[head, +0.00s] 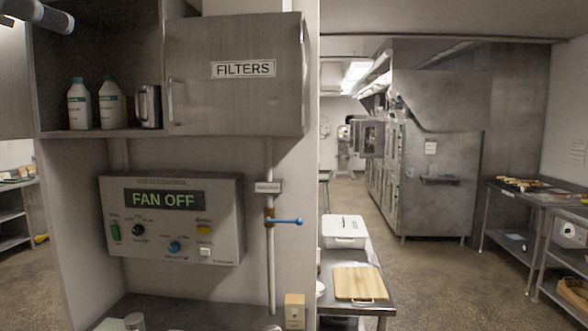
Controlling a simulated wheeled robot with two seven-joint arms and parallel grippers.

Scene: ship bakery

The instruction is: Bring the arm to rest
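A dark, rounded part of my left arm and gripper (40,14) shows at the top left corner, raised in front of the open cabinet shelf. It is cut off by the picture edge and its fingers cannot be made out. I see nothing held in it. My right gripper is not in view. A control box (170,260) on the wall ahead has a display (160,198) reading "FAN OFF", with knobs and buttons below it.
A cabinet (235,75) labelled "FILTERS" hangs above, its door shut. Two bottles (79,104) and a metal container (148,106) stand on its open shelf. A pipe with a blue lever (287,221) is right of the box. Right of the wall, floor (430,275) is clear.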

